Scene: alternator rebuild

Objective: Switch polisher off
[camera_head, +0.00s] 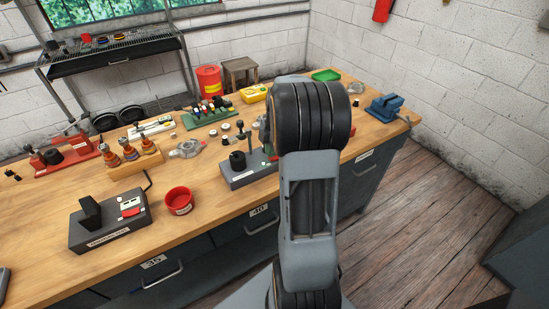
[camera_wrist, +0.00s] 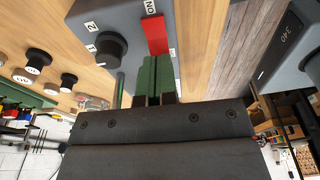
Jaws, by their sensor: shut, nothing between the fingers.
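In the wrist view a grey box (camera_wrist: 120,18) fills the top. It has a black round knob (camera_wrist: 109,47) with the marks 1 and 2 beside it. A red switch (camera_wrist: 155,36) sits next to the knob, with the label ON at its far end. My gripper (camera_wrist: 156,60) is shut and empty; its green fingers point at the switch's near end. I cannot tell whether they touch it. In the head view my arm hides the gripper and probably this box.
The wooden workbench (camera_head: 235,202) carries a grey press-like tool (camera_head: 240,178), a red bowl (camera_head: 178,201), a dark grey unit (camera_head: 110,227) and a blue vise (camera_head: 384,104). In the wrist view another grey device reading 340 (camera_wrist: 288,33) stands at the right.

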